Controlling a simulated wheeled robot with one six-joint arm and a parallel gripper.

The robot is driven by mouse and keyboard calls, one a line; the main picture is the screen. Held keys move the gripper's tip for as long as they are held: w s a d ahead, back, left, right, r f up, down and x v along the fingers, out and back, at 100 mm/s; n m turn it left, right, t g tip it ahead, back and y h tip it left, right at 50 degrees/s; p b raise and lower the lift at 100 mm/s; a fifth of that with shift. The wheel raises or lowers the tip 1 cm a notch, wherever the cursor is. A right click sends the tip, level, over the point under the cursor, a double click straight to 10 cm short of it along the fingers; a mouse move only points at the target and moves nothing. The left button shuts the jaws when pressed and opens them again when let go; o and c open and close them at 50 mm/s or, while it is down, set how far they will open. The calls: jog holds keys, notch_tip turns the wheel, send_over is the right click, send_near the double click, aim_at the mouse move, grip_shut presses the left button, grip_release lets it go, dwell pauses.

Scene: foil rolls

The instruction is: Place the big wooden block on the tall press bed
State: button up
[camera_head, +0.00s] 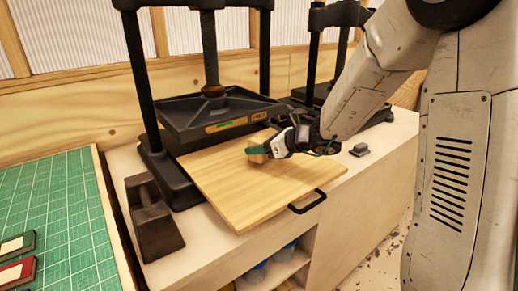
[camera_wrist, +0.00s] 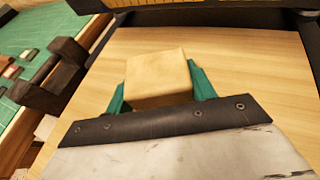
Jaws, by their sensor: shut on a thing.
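My gripper (camera_head: 262,150) has green fingers and is shut on a pale wooden block (camera_wrist: 157,75), with one finger on each side of it. In the head view the block (camera_head: 257,154) shows partly behind the near finger. The tall press (camera_head: 211,60) has black posts, a central screw and a dark upper plate. Its bed appears to be the light wooden board (camera_head: 235,200) with a black handle, which sticks out toward the front.
A dark metal weight (camera_head: 152,225) stands left of the board. A green cutting mat (camera_head: 60,215) with small coloured pieces lies at the left. A second black press (camera_head: 318,50) stands behind my arm. A small grey object (camera_head: 360,150) lies on the bench at right.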

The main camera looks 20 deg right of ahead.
jog(key=shift+a+f, duration=0.1)
jog(key=shift+f, duration=0.65)
jog(key=shift+f, duration=0.15)
jog(key=o, duration=1)
